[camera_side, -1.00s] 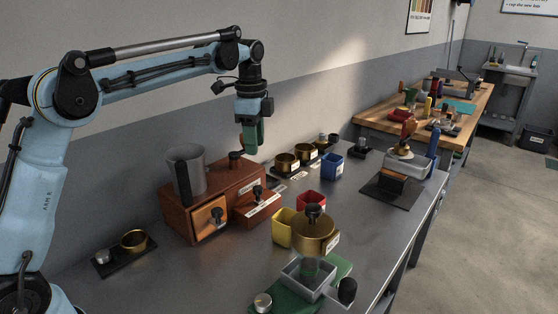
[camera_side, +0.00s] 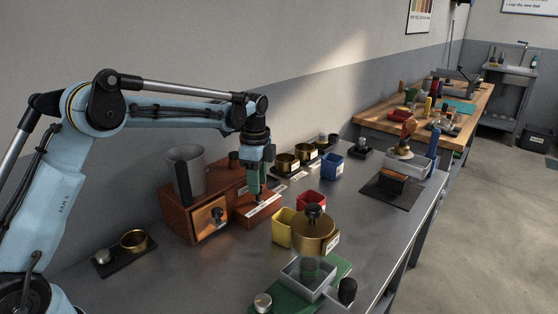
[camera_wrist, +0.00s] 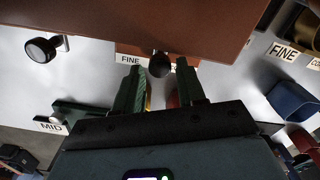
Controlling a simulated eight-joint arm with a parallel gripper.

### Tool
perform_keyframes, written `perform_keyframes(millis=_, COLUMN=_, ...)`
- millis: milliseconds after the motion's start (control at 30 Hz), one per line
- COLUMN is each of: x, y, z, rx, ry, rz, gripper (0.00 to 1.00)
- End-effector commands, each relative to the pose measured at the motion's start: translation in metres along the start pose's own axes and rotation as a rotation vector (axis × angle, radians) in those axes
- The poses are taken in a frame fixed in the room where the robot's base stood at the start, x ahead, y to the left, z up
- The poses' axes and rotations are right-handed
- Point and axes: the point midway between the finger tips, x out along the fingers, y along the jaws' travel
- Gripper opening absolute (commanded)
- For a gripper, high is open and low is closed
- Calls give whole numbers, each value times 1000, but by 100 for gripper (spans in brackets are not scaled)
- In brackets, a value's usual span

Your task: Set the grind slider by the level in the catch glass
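The wooden grinder box (camera_side: 185,218) stands on the steel bench with a low front block (camera_side: 262,210) carrying a pale label strip. A dark slider knob (camera_wrist: 160,64) shows in the wrist view near a FINE label (camera_wrist: 128,59). My gripper (camera_wrist: 160,68) is open, its two green fingers on either side of the knob, with gaps showing. In the side view my gripper (camera_side: 255,188) is low over the block and hides the knob.
A grey cup (camera_side: 186,168) stands up from the box, beside my arm. A drawer knob (camera_wrist: 40,50) juts from the box front. Yellow (camera_side: 283,226), red (camera_side: 311,200) and blue (camera_side: 332,166) bins stand to the right. Bare bench lies in front of the box.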

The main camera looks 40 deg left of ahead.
Motion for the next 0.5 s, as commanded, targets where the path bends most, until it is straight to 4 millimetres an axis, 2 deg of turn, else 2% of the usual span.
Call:
perform_keyframes(millis=167, x=12, y=0, z=0, rx=0, ry=0, rz=0, gripper=40)
perform_keyframes(millis=467, x=14, y=0, z=0, rx=0, ry=0, rz=0, gripper=40)
perform_keyframes(millis=500, x=14, y=0, z=0, rx=0, ry=0, rz=0, gripper=34)
